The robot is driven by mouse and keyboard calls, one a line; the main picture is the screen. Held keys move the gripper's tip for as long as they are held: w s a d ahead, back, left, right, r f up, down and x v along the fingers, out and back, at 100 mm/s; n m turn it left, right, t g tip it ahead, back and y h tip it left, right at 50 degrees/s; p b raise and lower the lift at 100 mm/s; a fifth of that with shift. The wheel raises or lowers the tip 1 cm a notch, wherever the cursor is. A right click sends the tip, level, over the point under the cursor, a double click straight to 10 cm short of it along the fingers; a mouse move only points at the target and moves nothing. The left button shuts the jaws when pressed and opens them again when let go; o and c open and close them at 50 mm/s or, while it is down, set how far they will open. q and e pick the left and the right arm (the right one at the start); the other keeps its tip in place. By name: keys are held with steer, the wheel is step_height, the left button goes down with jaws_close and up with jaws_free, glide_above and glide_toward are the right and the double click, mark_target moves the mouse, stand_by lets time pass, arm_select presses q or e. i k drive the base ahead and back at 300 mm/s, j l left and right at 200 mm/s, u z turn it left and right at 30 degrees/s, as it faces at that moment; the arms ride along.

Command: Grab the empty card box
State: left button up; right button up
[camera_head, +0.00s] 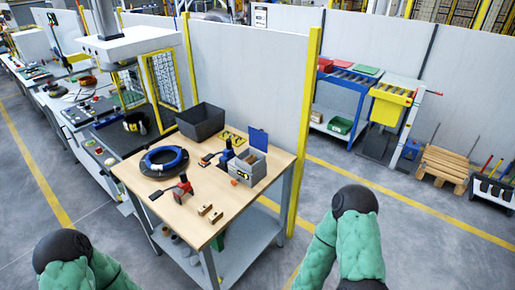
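A dark grey open box (201,122) stands at the back left corner of the wooden-topped table (187,217). A smaller light grey box (247,168) stands near the table's right edge, with a blue panel (258,139) upright behind it. I cannot tell for sure which of them is the card box. The inside of the dark box looks dark and shows no contents. My two green-sleeved arms show at the bottom left and bottom right, well apart from both boxes. Neither gripper can be seen.
On the table lie a blue coil (164,160) on a dark disc, a red-and-black tool (183,186), a blue-and-black tool (226,153) and small wooden blocks (210,212). A yellow post (302,135) and grey partition stand behind. Open floor lies right of the table.

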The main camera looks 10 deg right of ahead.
mark_target(252, 159)
steer(key=l+u, duration=0.1)
steer(key=u, duration=1.5)
steer(key=l, duration=0.55)
steer(key=k+l, duration=0.1)
steer(key=l, duration=0.45)
steer(key=l+u, duration=0.1)
steer(key=l, duration=0.5)
steer(key=k+l, duration=0.15)
steer(key=l, duration=0.4)
steer(key=k+l, duration=0.1)
steer(key=l, duration=1)
steer(key=k+l+u, duration=0.1)
steer(key=l, duration=0.45)
steer(key=k+l, duration=0.15)
steer(key=l, duration=0.4)
steer(key=j+u, duration=0.1)
steer(key=j, duration=0.15)
steer(key=i+j+u, duration=0.25)
steer(key=i+u, duration=0.2)
steer(key=k, duration=0.05)
